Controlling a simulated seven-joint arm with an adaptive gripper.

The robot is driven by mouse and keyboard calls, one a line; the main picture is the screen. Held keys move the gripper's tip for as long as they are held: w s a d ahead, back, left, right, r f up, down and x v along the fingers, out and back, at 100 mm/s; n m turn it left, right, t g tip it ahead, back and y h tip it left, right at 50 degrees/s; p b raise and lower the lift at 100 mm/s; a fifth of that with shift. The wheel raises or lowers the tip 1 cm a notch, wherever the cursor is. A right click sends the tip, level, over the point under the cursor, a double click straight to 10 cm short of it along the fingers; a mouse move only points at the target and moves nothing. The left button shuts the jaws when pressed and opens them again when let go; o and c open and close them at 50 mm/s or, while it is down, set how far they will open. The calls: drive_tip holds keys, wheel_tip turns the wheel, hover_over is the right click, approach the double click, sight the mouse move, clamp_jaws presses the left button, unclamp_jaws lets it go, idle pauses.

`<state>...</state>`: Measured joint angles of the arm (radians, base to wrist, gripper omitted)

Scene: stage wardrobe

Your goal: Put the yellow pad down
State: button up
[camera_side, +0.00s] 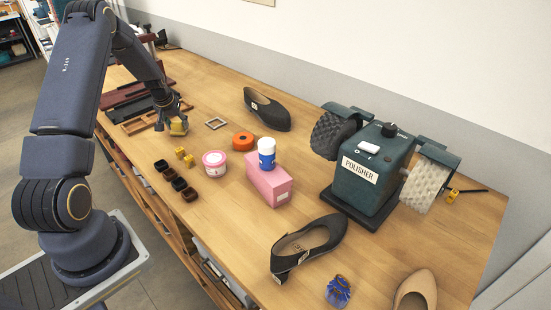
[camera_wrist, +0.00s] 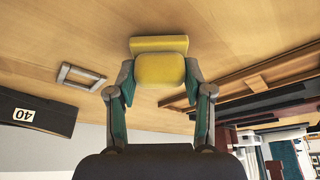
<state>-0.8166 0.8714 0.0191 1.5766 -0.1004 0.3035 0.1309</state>
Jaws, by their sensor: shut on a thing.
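The yellow pad (camera_wrist: 160,68) is between the two fingers of my gripper (camera_wrist: 160,84) in the wrist view. My gripper is shut on it. In the side view my gripper (camera_side: 175,122) is over the far left part of the table, and the yellow pad (camera_side: 179,128) shows at its fingertips. The pad seems to be close above the wooden table (camera_side: 330,195); I cannot tell whether it touches.
A small grey square frame (camera_side: 215,123) lies right of my gripper. Wooden trays (camera_side: 138,122) lie on its left. A black shoe (camera_side: 268,112) lies behind.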

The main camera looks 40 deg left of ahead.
drive_tip(key=shift+f, duration=0.2)
drive_tip(key=o, duration=1.1)
drive_tip(key=shift+o, duration=0.2)
drive_tip(key=shift+r, duration=0.1)
